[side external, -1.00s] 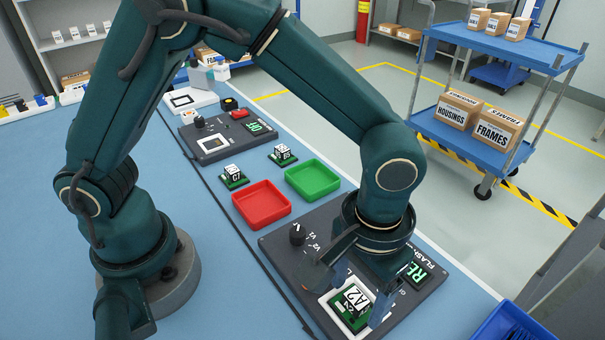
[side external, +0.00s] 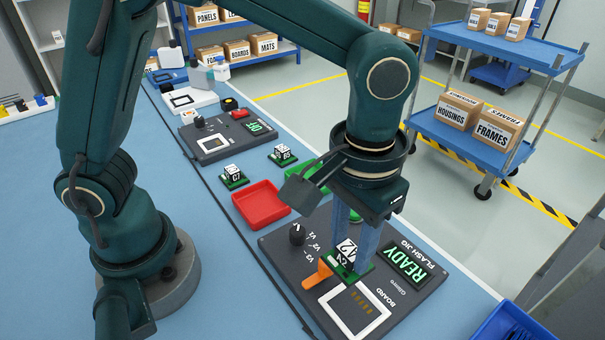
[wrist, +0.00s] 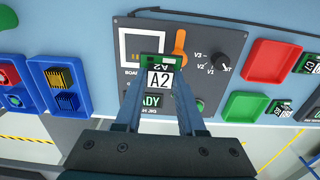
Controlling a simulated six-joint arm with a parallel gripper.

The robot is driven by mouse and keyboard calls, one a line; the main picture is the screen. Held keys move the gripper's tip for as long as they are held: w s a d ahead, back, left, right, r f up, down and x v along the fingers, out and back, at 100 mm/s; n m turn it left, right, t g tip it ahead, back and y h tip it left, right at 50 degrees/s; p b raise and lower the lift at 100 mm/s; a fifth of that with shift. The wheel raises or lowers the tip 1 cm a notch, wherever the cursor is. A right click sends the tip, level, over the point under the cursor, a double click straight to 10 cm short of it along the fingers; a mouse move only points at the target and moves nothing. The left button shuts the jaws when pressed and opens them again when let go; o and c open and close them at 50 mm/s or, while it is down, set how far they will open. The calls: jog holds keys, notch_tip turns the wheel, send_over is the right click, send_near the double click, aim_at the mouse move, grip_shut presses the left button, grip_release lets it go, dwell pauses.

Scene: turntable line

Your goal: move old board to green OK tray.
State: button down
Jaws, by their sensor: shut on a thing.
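My gripper (side external: 350,246) is shut on the green board with a white block marked A2 (side external: 346,254). It holds the board above the dark flash jig (side external: 285,250), whose white-framed nest (side external: 356,310) is empty. In the wrist view the A2 board (wrist: 158,78) sits between my fingertips (wrist: 160,102). The green tray (wrist: 242,106) is empty in the wrist view, beside the jig. In the side view my gripper hides most of it.
An empty red tray (side external: 262,203) is next to the green one. Boards marked C7 (side external: 234,177) and B5 (side external: 283,155) lie beyond the trays. An orange lever (side external: 317,274) stands out on the jig, and its display (side external: 409,264) reads READY. Blue bins (wrist: 60,86) stand at the wrist view's left.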

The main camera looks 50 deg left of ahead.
jog(key=w+a+r+m, duration=0.25)
jog(key=w+a, duration=0.65)
jog(key=a, duration=0.5)
jog(key=shift+w+a+f+n, duration=0.4)
jog(key=shift+a+f, duration=0.95)
jog(key=shift+f, duration=0.25)
jog(key=shift+w+a+f+n, duration=0.3)
jog(key=shift+a+f+n, duration=0.15)
jog(key=shift+a+f, duration=1.05)
jog(key=shift+w+a+f+n, duration=0.4)
jog(key=shift+a+f, duration=0.85)
jog(key=shift+f, duration=0.4)
jog(key=shift+c, duration=2.1)
grip_release()
